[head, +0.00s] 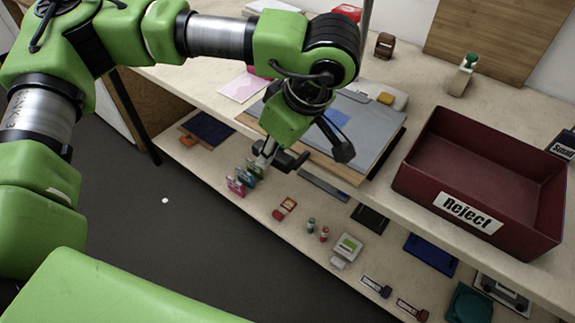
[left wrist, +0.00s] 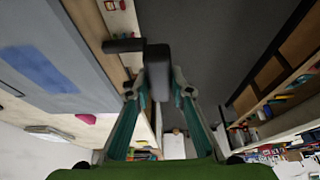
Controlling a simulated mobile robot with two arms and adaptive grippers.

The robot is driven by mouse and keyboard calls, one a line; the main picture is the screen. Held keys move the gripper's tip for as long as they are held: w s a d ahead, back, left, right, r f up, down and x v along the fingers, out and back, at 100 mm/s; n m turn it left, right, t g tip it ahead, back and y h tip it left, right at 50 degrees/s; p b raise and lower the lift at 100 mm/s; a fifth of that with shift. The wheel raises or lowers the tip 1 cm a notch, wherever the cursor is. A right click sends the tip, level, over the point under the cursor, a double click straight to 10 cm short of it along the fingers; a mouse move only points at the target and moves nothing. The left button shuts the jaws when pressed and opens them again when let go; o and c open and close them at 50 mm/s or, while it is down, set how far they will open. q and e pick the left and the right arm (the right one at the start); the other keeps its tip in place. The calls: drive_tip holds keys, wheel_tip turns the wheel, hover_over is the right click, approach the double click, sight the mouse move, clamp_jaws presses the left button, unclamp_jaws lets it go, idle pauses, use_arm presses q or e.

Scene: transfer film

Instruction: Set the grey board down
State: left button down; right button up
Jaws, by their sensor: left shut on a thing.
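The grey board (head: 372,136) is a flat grey sheet with a blue rectangle on it. It lies level over a wooden-edged panel at the front of the upper worktop, and a dark strip shows along its right edge. I cannot tell whether it rests fully on what is below. My left gripper (head: 315,153) is at its near left edge, shut on it, with dark fingertips partly hiding that edge. In the left wrist view, the board (left wrist: 65,45) fills the upper left, beside the fingertips (left wrist: 142,60). My right gripper is not in view.
A dark red Reject bin (head: 420,165) stands right of the board. A pink sheet (head: 243,87) lies left, and a green-topped stamp (head: 462,76) stands behind. The lower shelf (head: 255,205) holds several small items. Grey floor is open at the front left.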

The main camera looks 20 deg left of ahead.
sight(289, 154)
use_arm(q)
drive_tip(key=shift+w+d+f, duration=0.15)
drive_tip(key=shift+d+f, duration=0.4)
drive_tip(key=shift+f, duration=0.1)
drive_tip(key=shift+w+d+f, duration=0.15)
drive_tip(key=shift+d+f, duration=0.35)
drive_tip(key=shift+f, duration=0.1)
drive_tip(key=f+p, duration=0.2)
drive_tip(key=f, duration=0.1)
drive_tip(key=shift+d, duration=0.2)
drive_tip(key=shift+f, duration=0.25)
drive_tip(key=c, duration=1.8)
unclamp_jaws()
drive_tip(key=b+v, duration=0.2)
drive_tip(key=v, duration=1)
drive_tip(key=shift+b, duration=0.3)
